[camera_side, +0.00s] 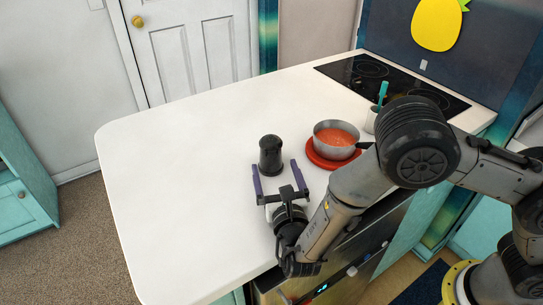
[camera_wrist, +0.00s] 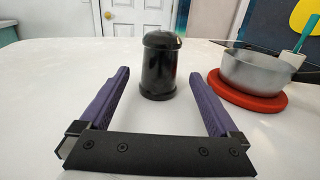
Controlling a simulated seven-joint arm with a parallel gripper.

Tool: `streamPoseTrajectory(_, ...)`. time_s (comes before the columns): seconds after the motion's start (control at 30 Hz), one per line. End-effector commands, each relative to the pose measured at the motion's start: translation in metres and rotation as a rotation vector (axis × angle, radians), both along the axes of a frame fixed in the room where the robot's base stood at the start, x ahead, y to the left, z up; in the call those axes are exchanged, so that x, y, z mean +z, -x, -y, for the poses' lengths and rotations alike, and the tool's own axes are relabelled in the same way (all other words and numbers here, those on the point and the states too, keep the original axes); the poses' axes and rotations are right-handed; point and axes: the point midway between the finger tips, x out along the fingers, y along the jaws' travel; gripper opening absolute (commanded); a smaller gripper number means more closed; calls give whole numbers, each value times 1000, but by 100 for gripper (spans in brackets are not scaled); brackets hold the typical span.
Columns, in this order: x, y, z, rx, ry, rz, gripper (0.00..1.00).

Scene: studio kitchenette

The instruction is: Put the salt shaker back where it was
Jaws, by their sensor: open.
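A black cylindrical shaker with a domed top (camera_side: 271,156) stands upright on the white counter; I take it to be the salt shaker. It also shows in the wrist view (camera_wrist: 158,68), straight ahead of my gripper. My gripper (camera_side: 274,173) is open and empty, with its two purple fingers pointing at the shaker. In the wrist view the fingers (camera_wrist: 160,98) lie to either side of the shaker's line, and the shaker stands at or just beyond their tips. I cannot tell whether it is partly between them.
A metal pan (camera_side: 336,136) of orange-red food sits on a red round trivet (camera_side: 320,158), right of the shaker. Behind it are a white cup (camera_side: 370,122) with a teal utensil (camera_side: 382,92) and a black cooktop (camera_side: 350,75). The counter's left side (camera_side: 180,160) is clear.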

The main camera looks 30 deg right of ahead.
Motion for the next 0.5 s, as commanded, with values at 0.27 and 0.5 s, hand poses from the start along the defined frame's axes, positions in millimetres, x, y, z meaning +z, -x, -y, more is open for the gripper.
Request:
streamPoseTrajectory(0.27, 0, 25, -10, 0, 0, 0, 97)
streamPoseTrajectory(0.5, 0, 26, -11, 0, 0, 0, 97)
